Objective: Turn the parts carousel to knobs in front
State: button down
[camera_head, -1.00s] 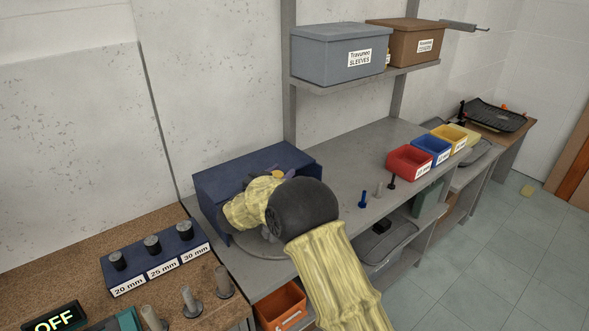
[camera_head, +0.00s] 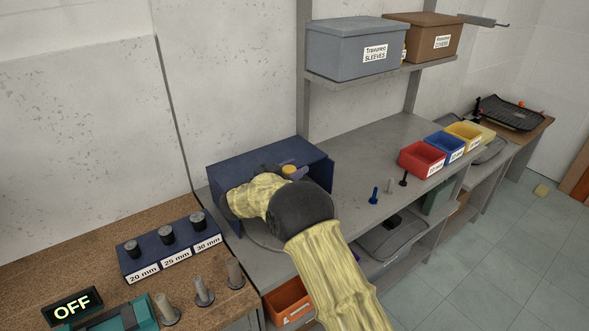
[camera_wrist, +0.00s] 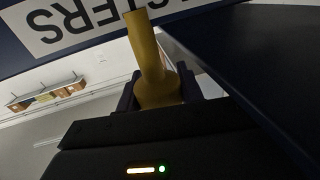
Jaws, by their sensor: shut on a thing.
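The parts carousel shows as part of a round grey turntable (camera_head: 262,238) at the foot of a dark blue housing (camera_head: 240,165) on the grey bench. My arm covers most of it, and which parts face the front is hidden. A yellow post (camera_head: 289,170) shows at the housing's front, just above my arm. In the wrist view my gripper (camera_wrist: 158,92) is shut on this yellow post (camera_wrist: 148,50), with a dark purple finger on either side. A dark blue panel with a white label (camera_wrist: 75,25) ending in "STERS" fills the upper left there.
Right of the housing stand small bolts, blue (camera_head: 374,195), grey (camera_head: 389,186) and black (camera_head: 404,178), then red (camera_head: 410,165), blue and yellow bins. A shelf with lidded boxes (camera_head: 350,55) hangs above. Left is a brown bench with a plug rack (camera_head: 170,250) and grey pegs.

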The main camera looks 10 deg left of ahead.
jog(key=c, duration=0.9)
grip_release()
notch_tip(320, 180, up, 10)
jog(key=shift+b, duration=0.45)
